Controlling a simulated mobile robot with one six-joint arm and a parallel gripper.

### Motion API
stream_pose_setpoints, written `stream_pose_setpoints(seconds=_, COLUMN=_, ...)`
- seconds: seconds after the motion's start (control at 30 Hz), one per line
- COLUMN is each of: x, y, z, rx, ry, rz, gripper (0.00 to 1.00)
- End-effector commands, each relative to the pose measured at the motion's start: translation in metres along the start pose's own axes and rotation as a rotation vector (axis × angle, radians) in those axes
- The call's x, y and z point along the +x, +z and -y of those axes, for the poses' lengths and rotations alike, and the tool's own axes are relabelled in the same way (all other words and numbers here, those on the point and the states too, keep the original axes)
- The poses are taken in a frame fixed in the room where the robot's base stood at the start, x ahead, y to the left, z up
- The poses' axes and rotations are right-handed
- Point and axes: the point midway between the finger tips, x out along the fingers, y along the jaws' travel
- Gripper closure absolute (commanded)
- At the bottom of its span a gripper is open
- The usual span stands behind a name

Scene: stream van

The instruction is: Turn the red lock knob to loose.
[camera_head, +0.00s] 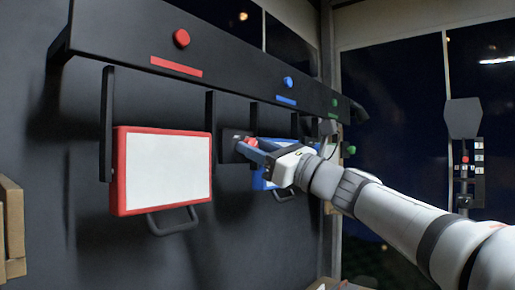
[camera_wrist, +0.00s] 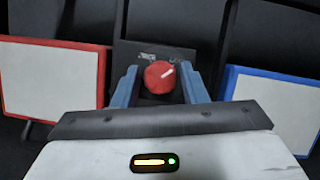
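The red lock knob (camera_head: 250,142) sits on a small dark plate on the wall, between the red-framed panel and the blue-framed panel.
The red-framed panel (camera_head: 165,168) hangs left of the knob; the blue-framed panel (camera_head: 258,180) is at right, partly behind my gripper. A dark shelf (camera_head: 230,63) with red, blue and green buttons runs above. Cardboard boxes (camera_head: 12,230) stand at far left.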

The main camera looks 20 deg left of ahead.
Motion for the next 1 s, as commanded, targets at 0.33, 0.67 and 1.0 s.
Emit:
stream_pose_setpoints(seconds=0.33, x=0.0001, y=0.0001, z=-0.0004, rx=0.000, ry=0.001, rz=0.000, gripper=0.90)
stream_pose_setpoints(seconds=0.67, x=-0.0001, y=-0.0009, z=-0.0006, rx=-0.033, ry=0.016, rz=0.001, gripper=0.93)
stream_pose_setpoints(seconds=1.0, x=-0.0004, y=-0.0019, z=0.0003, rx=-0.236, ry=0.099, rz=0.002, gripper=0.93)
